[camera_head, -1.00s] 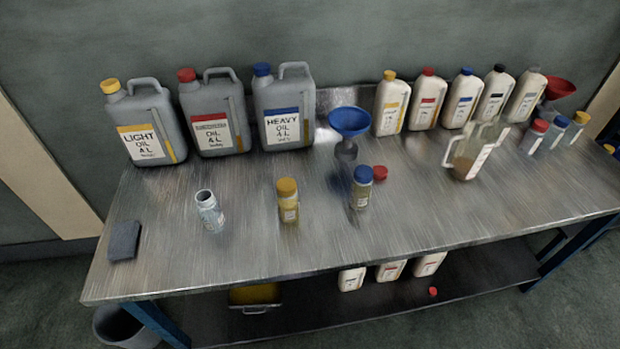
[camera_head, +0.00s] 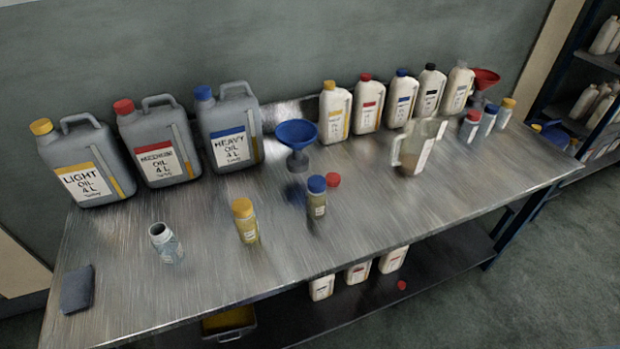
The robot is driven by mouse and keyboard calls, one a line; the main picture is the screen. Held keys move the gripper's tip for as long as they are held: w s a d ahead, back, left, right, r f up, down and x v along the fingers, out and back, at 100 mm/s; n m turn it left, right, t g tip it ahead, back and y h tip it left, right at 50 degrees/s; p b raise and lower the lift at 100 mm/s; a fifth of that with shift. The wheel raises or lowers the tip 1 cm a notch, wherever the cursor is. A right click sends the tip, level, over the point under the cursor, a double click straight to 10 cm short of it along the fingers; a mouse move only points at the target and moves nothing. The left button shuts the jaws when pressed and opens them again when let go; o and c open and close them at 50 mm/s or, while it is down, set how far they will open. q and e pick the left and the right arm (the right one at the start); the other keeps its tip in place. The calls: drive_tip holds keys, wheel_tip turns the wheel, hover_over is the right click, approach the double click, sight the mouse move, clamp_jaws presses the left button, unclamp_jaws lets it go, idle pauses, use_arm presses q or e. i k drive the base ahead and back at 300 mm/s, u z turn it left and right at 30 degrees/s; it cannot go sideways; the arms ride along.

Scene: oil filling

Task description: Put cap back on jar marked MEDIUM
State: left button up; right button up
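An open clear jar (camera_head: 167,246) without a cap stands upright at the left front of the table; its label is too small to read. A loose red cap (camera_head: 333,180) lies on the table, right beside a blue-capped jar (camera_head: 317,198). A yellow-capped jar (camera_head: 246,222) stands between the open jar and the blue-capped one. Another small red cap-like piece (camera_head: 401,285) shows low down near the lower shelf's front edge. Neither of my grippers is in view.
Large grey cans, including the MEDIUM oil can (camera_head: 160,152), line the back left. A blue funnel (camera_head: 297,140), a row of white bottles and a measuring jug (camera_head: 416,150) stand further right. A dark sponge (camera_head: 77,289) lies front left. The table's front middle is clear.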

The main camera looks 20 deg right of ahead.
sight(165, 242)
drive_tip(key=u, duration=3.2)
drive_tip(key=k, duration=1.45)
drive_tip(key=z, duration=2.05)
